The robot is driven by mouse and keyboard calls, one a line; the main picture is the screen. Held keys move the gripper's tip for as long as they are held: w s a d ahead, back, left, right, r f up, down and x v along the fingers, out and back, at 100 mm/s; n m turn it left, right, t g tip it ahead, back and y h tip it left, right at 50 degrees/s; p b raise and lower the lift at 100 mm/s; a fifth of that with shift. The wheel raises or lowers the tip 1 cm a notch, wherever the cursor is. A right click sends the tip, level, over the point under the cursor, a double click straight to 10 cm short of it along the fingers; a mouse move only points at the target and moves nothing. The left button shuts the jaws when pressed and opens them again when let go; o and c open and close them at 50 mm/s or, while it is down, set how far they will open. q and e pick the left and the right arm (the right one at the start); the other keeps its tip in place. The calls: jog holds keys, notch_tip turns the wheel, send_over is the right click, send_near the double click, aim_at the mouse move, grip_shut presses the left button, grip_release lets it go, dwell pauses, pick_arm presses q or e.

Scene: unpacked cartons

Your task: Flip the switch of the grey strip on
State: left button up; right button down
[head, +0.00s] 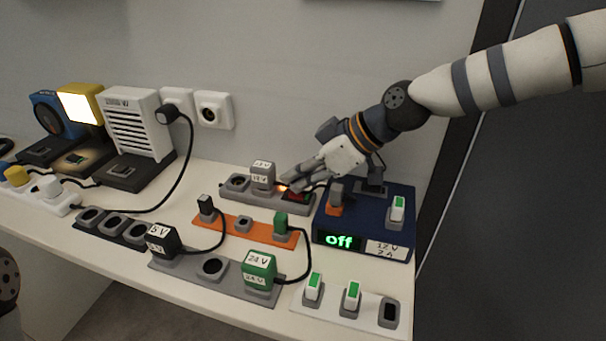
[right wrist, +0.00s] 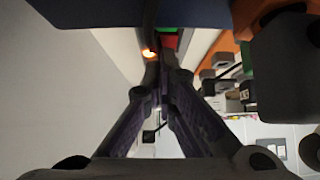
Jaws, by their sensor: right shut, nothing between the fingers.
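A grey strip (head: 224,195) lies at the back of the table, near the wall. It has a round socket, a grey plug (head: 262,176) and, at its right end, a red switch (head: 298,197). A small orange light glows beside the switch, and it also shows in the right wrist view. My right gripper (head: 285,186) is shut and empty, its fingertips at the switch end of this strip and partly covering it. I cannot tell whether they touch it. A second grey strip (head: 212,282) lies at the front with a black plug and a green plug. My left gripper is not in view.
A blue box (head: 362,255) showing "Off" stands just right of the fingertips. An orange strip (head: 262,228) lies between the grey strips. A speaker-like box (head: 128,130), lamp and fan stand at left. Black cables cross the table. A white plate (head: 330,308) is at front right.

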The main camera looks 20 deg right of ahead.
jog(key=v, duration=1.2)
jog(key=shift+f, duration=0.15)
